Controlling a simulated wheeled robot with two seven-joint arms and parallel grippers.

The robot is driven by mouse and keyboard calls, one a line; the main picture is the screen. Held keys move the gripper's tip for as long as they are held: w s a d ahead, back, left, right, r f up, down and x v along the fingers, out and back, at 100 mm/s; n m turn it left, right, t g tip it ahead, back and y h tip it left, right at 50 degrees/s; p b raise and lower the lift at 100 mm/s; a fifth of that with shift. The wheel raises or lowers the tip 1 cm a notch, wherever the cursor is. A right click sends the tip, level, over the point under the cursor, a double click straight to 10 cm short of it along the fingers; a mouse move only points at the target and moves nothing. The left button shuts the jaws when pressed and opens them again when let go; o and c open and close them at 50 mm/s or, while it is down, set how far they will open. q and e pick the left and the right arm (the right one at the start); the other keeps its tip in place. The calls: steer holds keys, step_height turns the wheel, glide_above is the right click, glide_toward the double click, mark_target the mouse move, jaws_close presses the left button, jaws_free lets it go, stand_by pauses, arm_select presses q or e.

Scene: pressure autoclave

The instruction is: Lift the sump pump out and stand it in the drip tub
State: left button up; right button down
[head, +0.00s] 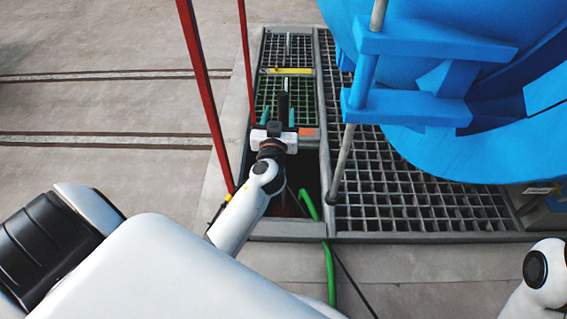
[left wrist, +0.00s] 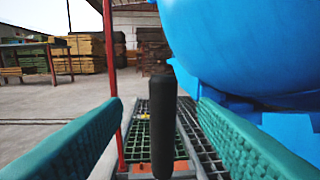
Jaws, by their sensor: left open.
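My left gripper (head: 279,114) reaches over the open pit in the floor. Its teal fingers are open. In the left wrist view, a black upright cylindrical grip (left wrist: 162,125) stands between the two fingers with a gap on each side. It also shows in the head view (head: 284,100). I cannot tell what the grip belongs to. A green hose (head: 329,270) and a dark cable run out of the pit (head: 310,170). The sump pump is not clearly visible; my left arm hides part of the pit. I cannot make out a drip tub. My right gripper is out of view.
A large blue vessel (head: 480,130) overhangs the metal grating (head: 400,200) on the right. Red posts (head: 206,95) stand left of the pit, and a grey rod (head: 343,165) stands at its right edge. A yellow bar (head: 287,71) lies across the far grating. Concrete floor at left is clear.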

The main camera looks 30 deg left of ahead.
mark_target(283, 106)
arm_select(q)
steer(key=x, duration=0.2)
steer(key=b+x, duration=0.1)
steer(key=x, duration=0.1)
steer(key=b+x, duration=0.1)
steer(key=x, duration=0.1)
steer(key=shift+w+d+f, duration=0.15)
steer(key=shift+f, duration=0.25)
steer(key=shift+w+r, duration=0.1)
steer(key=shift+w, duration=0.3)
jaws_close()
stand_by(0.6)
steer(key=shift+r, duration=0.25)
